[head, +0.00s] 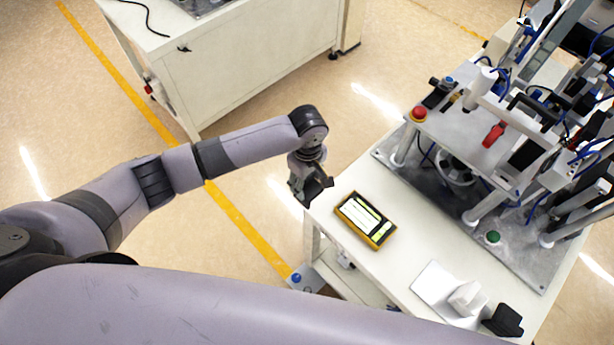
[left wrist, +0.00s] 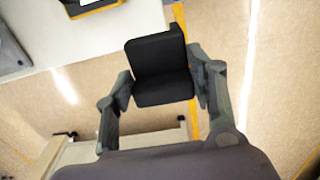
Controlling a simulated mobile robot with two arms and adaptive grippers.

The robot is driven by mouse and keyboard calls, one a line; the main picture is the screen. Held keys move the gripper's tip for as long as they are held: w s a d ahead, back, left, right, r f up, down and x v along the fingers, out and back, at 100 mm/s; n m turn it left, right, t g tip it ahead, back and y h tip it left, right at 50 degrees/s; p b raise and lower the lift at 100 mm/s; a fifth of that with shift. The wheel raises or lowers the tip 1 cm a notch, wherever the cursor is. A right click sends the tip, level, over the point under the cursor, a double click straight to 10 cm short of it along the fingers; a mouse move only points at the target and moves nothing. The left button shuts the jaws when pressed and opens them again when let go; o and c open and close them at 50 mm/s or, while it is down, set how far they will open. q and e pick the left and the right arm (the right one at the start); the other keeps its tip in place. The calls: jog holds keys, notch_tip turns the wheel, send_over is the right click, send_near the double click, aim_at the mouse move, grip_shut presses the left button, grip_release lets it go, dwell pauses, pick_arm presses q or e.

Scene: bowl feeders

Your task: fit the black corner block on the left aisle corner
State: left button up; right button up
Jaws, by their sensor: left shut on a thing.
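My left gripper (head: 312,188) is shut on the black corner block and holds it close to the left corner of the white table (head: 325,214). In the left wrist view the black corner block (left wrist: 162,82) sits between the two fingers of the gripper (left wrist: 160,88), with floor showing beyond it. In the head view the block (head: 320,180) is small and partly merged with the dark gripper, so I cannot tell whether it touches the table. My right gripper is not in view.
A machine with a red button (head: 418,113) fills the back. White pieces (head: 450,293) and another black block (head: 503,320) are at the front right. A white cabinet (head: 255,75) stands across the aisle.

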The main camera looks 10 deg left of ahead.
pick_arm(q)
jog(key=shift+f+b, duration=3)
jog(key=shift+b, duration=0.25)
jog(key=shift+f+b, duration=0.65)
jog(key=shift+f, duration=1.55)
jog(key=shift+f, duration=0.15)
jog(key=o, duration=1.2)
jog(key=shift+c, duration=0.2)
notch_tip(320, 180, up, 12)
jog(key=shift+r, duration=0.1)
